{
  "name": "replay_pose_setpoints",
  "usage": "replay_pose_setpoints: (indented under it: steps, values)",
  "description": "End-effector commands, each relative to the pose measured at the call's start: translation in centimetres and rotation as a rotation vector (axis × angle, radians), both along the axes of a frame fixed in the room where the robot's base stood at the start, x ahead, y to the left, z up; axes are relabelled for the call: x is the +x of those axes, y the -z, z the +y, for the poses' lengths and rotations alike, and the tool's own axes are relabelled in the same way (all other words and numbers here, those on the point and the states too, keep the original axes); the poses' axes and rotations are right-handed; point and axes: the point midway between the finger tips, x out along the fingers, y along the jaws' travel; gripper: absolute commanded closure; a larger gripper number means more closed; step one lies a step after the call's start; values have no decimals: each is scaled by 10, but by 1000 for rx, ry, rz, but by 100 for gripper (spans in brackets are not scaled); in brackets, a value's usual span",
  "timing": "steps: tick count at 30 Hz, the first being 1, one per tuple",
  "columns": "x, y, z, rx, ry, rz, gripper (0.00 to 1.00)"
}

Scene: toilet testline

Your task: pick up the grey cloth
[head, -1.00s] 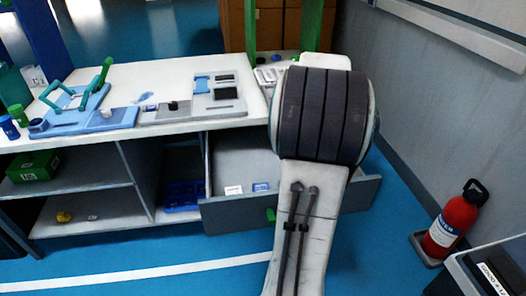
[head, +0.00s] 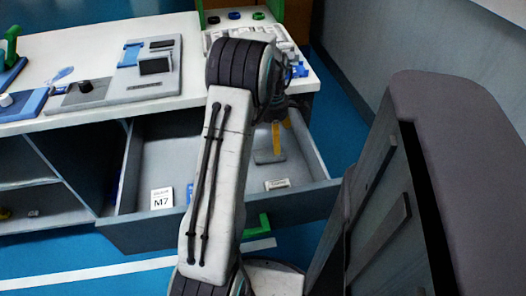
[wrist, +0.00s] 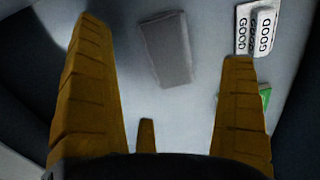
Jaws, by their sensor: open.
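The grey cloth (wrist: 165,48) lies flat as a small dark grey rectangle on the pale floor of the open drawer (head: 225,237). It also shows in the head view (head: 268,157), in the right part of the drawer. My gripper (wrist: 162,44) is open and empty, with its yellow fingers apart. In the wrist view the cloth lies beyond and between the fingertips. In the head view one yellow finger (head: 277,137) points down just above the cloth; whether it touches cannot be told. My arm hides the drawer's middle.
A white card marked GOOD (wrist: 257,28) lies right of the cloth, with a green item (wrist: 265,94) near it. A white M7 card (head: 161,198) lies at the drawer's left. The drawer walls surround the gripper. The white worktop (head: 85,60) stands above the drawer's back.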

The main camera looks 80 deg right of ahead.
Motion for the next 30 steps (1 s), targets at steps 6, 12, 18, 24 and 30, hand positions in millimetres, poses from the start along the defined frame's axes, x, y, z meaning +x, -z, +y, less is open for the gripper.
replay_pose_setpoints:
  steps: [6, 12, 18, 24, 30]
  values:
    - [2, 13, 0, 0, 0, 0, 0]
    - [6, 31, 0, 2, 0, 0, 0]
    - [9, 55, -1, 2, 1, 0, 0]
    - [9, 62, -1, -1, 1, 0, 0]
    - [9, 61, -1, 0, 1, 0, 5]
